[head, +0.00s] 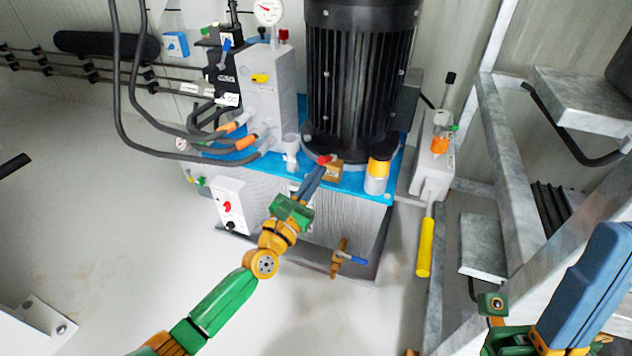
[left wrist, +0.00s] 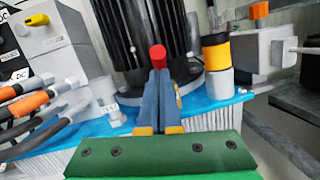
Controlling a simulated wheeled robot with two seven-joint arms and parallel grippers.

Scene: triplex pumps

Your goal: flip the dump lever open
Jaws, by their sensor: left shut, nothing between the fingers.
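A red-tipped lever (left wrist: 158,54) shows just beyond my left fingertips in the left wrist view. In the head view its red tip (head: 323,159) is at a brass block (head: 333,172) at the foot of the black motor. My left gripper (head: 317,168) is shut and empty, its blue fingers pointing at this lever. The fingertips (left wrist: 165,75) overlap the lever's lower part in the wrist view, so I cannot tell whether they touch it. My right gripper (head: 611,240) is at the lower right, far from the lever; its jaw opening is unclear.
The black motor (head: 360,75) stands behind the lever on a blue tank top (head: 400,160). A yellow-banded cylinder (head: 378,172) stands close on the right. Black hoses (head: 165,125) hang on the left. A blue-handled valve (head: 350,259) projects from the tank front.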

